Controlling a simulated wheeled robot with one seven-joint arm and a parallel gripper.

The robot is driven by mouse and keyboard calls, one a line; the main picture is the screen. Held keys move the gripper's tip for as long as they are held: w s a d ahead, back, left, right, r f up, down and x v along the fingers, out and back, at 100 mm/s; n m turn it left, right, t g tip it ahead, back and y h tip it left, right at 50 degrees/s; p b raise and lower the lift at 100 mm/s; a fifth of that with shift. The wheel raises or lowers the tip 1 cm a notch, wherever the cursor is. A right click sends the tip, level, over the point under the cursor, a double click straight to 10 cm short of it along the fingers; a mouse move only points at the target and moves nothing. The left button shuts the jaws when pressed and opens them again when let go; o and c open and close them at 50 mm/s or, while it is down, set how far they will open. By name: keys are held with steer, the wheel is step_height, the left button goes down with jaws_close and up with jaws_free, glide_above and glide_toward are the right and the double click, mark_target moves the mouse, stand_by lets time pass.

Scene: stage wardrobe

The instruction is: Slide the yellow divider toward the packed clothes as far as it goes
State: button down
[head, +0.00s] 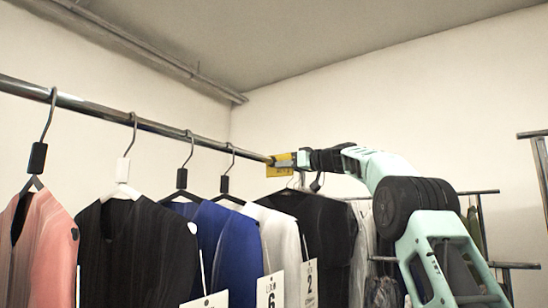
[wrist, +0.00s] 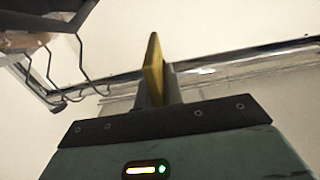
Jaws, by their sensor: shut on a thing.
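The yellow divider (head: 278,170) hangs on the metal rail toward its far end in the head view. My gripper (head: 294,160) reaches it from the right and is shut on it. In the wrist view the divider (wrist: 153,70) shows edge-on, upright between the fingers of my gripper (wrist: 158,85). The packed clothes hang on the rail: a dark garment (head: 318,225) close to the divider, with a white one (head: 278,235) and a blue one (head: 232,245) nearer. Part of the rail by the divider is hidden by my gripper.
The rail (head: 110,108) runs from the near left to the far middle. A black jacket (head: 130,245) and a pink garment (head: 38,245) hang more loosely at the left. Other racks (head: 480,195) stand at the right. Hanger hooks (wrist: 60,65) show at the wrist view's left.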

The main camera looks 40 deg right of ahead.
steer(key=shift+w+d+r+p, duration=0.1)
steer(key=shift+w+d+p, duration=0.1)
steer(key=shift+d, duration=0.4)
steer(key=shift+w+d+r+p, duration=0.1)
steer(key=shift+w+d+p, duration=0.1)
steer(key=shift+d, duration=0.35)
steer(key=c, duration=1.5)
jaws_free()
steer(key=shift+d, duration=0.2)
steer(key=shift+a+f, duration=0.1)
steer(key=b+v, duration=0.8)
steer(key=v, duration=0.9)
steer(key=shift+s, duration=0.2)
